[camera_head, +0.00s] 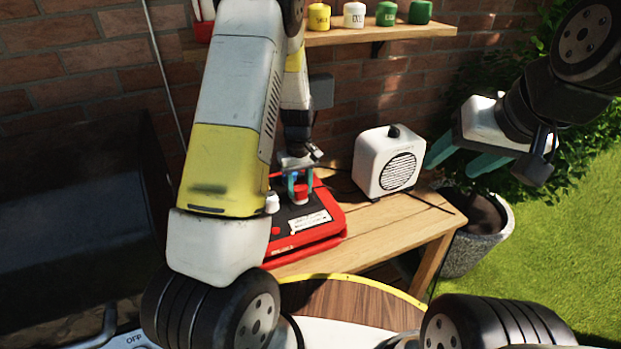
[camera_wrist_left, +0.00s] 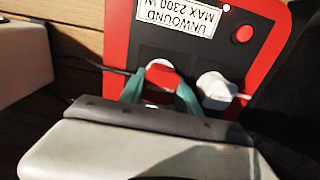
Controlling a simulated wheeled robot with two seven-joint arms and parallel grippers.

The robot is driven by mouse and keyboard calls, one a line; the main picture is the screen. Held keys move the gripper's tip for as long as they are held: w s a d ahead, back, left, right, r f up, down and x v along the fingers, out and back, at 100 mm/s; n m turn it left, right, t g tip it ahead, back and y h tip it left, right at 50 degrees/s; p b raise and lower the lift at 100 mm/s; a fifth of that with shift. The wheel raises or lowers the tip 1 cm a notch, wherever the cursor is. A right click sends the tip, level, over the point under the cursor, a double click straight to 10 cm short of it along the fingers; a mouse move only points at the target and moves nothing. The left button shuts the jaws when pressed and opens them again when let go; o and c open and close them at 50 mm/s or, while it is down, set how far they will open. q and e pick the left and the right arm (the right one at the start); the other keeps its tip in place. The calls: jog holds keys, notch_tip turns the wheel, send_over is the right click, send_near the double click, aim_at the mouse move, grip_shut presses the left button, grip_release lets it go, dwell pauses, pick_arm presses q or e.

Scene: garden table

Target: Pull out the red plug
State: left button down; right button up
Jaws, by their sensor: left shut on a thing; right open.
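The red plug (camera_wrist_left: 160,78) sits on the black face of a red power unit (camera_wrist_left: 275,62), which lies on the wooden bench. In the head view the red plug (camera_head: 301,192) is partly covered by my left gripper (camera_head: 300,187). My left gripper's teal fingers (camera_wrist_left: 159,92) are shut on the red plug from both sides in the left wrist view. Whether its pins are in the socket is hidden. A white plug (camera_wrist_left: 215,90) stands right beside it. My right gripper (camera_head: 453,168) is open and empty in the air to the right.
A white speaker-like box (camera_head: 388,163) stands on the bench (camera_head: 410,210) to the right of the power unit. A shelf (camera_head: 380,33) with several small pots is on the brick wall. A potted plant (camera_head: 480,235) stands beyond the bench's right end.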

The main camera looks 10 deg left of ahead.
aim_at(299, 185)
pick_arm(q)
jog(key=shift+r, duration=2.35)
